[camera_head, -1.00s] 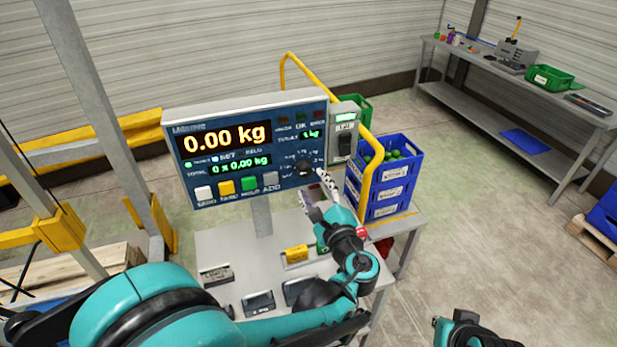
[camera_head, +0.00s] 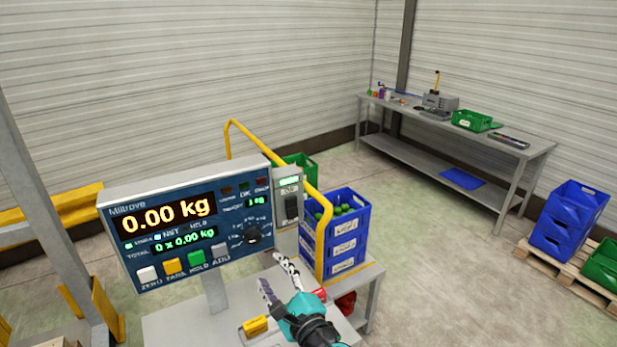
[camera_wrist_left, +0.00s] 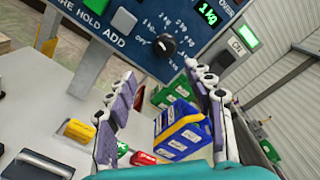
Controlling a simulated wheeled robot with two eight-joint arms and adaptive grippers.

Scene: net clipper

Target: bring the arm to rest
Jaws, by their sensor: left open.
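My left gripper (camera_head: 279,277) is at the bottom of the head view, in front of the scale panel (camera_head: 185,222). Its fingers are spread and nothing is between them. In the left wrist view the open fingers (camera_wrist_left: 160,105) point at the panel's lower part, below the black dial (camera_wrist_left: 165,45). The fingers appear apart from the dial. The panel reads 0.00 kg and 0 x 0.00 kg, with a small 1 kg readout at the right. My right gripper is not in the head view.
A blue crate stack (camera_head: 345,240) with green items stands right of the panel, beside a yellow rail (camera_head: 322,225). A yellow object (camera_head: 256,325) lies on the scale table. A grey workbench (camera_head: 450,145) is at the back right. Open floor lies between.

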